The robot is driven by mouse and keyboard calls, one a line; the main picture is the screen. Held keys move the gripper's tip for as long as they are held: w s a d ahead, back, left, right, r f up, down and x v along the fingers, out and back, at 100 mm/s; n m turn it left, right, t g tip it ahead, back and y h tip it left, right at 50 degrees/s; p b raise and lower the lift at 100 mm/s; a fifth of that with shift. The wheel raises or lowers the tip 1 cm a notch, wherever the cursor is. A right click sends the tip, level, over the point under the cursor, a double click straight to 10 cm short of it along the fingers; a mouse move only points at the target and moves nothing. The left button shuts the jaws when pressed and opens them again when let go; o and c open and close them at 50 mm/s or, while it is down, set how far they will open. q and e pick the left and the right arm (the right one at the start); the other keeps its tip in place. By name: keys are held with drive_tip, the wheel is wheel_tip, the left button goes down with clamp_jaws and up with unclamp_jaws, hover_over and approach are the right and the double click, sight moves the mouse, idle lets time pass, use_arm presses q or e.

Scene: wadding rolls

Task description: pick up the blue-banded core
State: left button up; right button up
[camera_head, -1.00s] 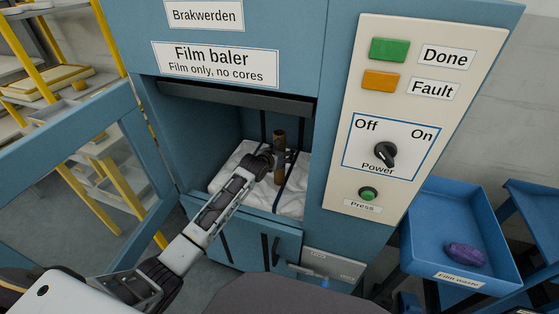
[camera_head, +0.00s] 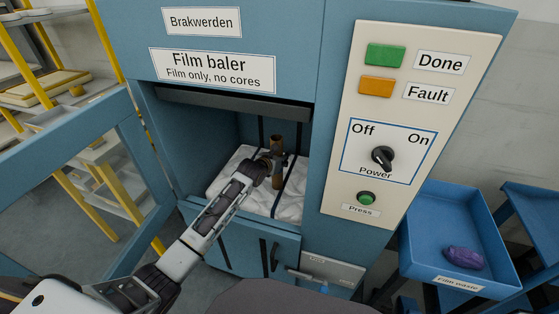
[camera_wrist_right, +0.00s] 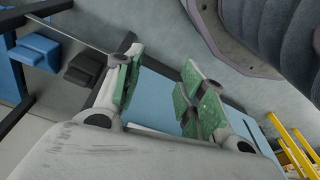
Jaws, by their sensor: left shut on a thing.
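A brown tube-shaped core (camera_head: 277,177) stands upright in the open chamber of the film baler, over white wadding (camera_head: 232,172) crossed by dark straps. I cannot make out a blue band on it. My left gripper (camera_head: 274,160) reaches into the chamber and is shut on the core at about mid-height; the fingers hide part of it. Whether the core's lower end touches the wadding is unclear. My right gripper (camera_wrist_right: 160,92) shows in the right wrist view, its green-padded fingers apart with nothing between them.
The baler's opening has a dark upper edge (camera_head: 235,103) and side walls. Its blue-framed door (camera_head: 150,165) stands open at left. The control panel (camera_head: 410,120) is at right. A blue tray (camera_head: 440,215) holds a purple lump (camera_head: 464,257). Yellow shelving (camera_head: 40,75) stands at far left.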

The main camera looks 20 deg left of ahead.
sight(279, 136)
use_arm(q)
drive_tip(key=shift+r, duration=0.2)
wheel_tip(279, 136, up, 8)
drive_tip(key=shift+p, duration=0.95)
drive_tip(key=shift+r, duration=0.8)
use_arm(e)
wheel_tip(279, 136, down, 7)
drive_tip(key=s+d, duration=0.1)
drive_tip(key=shift+d+r+t, duration=0.2)
drive_tip(key=shift+d+t, duration=0.1)
drive_tip(key=shift+d, duration=0.1)
